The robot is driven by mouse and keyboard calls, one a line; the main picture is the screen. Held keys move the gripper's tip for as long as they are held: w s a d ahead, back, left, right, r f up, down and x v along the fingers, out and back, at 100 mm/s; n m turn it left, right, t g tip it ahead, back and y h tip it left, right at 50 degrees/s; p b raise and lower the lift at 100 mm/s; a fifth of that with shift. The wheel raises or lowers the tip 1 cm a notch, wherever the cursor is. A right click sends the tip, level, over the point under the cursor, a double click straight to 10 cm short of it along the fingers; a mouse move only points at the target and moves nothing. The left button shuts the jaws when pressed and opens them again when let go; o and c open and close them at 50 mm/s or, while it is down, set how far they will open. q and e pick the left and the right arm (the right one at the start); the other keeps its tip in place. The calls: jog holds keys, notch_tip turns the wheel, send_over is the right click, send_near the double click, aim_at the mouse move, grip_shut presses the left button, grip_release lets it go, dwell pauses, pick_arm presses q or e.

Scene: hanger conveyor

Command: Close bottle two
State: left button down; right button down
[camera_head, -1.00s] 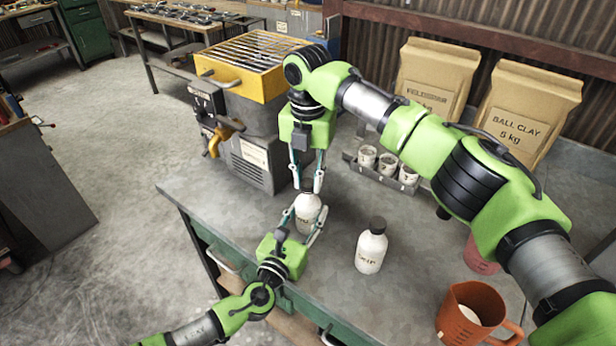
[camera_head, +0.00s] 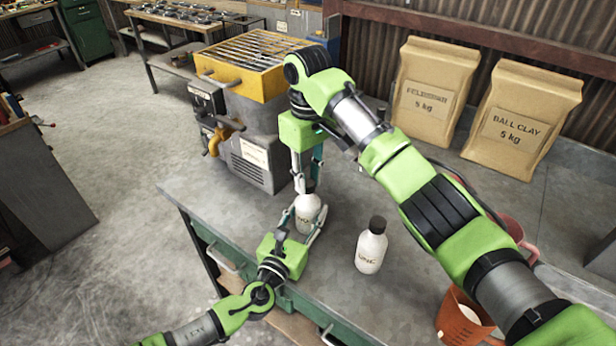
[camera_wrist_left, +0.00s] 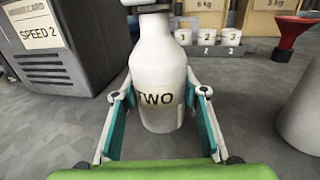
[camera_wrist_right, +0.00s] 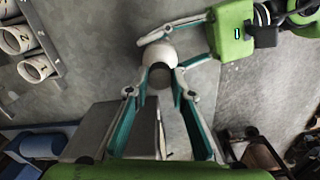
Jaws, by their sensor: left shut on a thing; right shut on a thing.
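White bottle two (camera_head: 307,214) stands upright on the grey workbench (camera_head: 240,205). Its label TWO shows in the left wrist view (camera_wrist_left: 160,98). My left gripper (camera_head: 306,222) is shut around the bottle's body from the front. My right gripper (camera_head: 308,184) points straight down and is shut on the dark cap (camera_head: 308,187) at the bottle's mouth. In the right wrist view the dark cap (camera_wrist_right: 160,74) sits between the right fingertips, above the white bottle shoulder. Whether the cap is fully seated cannot be told.
A second white bottle with a dark cap (camera_head: 371,246) stands to the right. A grey machine with a yellow top (camera_head: 258,66) is behind left. Numbered cups (camera_wrist_left: 208,37) and a red funnel (camera_wrist_left: 292,34) stand behind. An orange mug (camera_head: 464,322) is at the right front.

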jog(key=m, duration=0.6)
jog(key=shift+m, duration=0.4)
jog(key=m, duration=0.5)
jog(key=shift+m, duration=0.4)
jog(key=c, duration=1.7)
grip_release()
jog(key=shift+w+r, duration=0.15)
jog(key=shift+r, duration=0.6)
notch_tip(320, 180, up, 10)
jog(key=shift+r, duration=0.2)
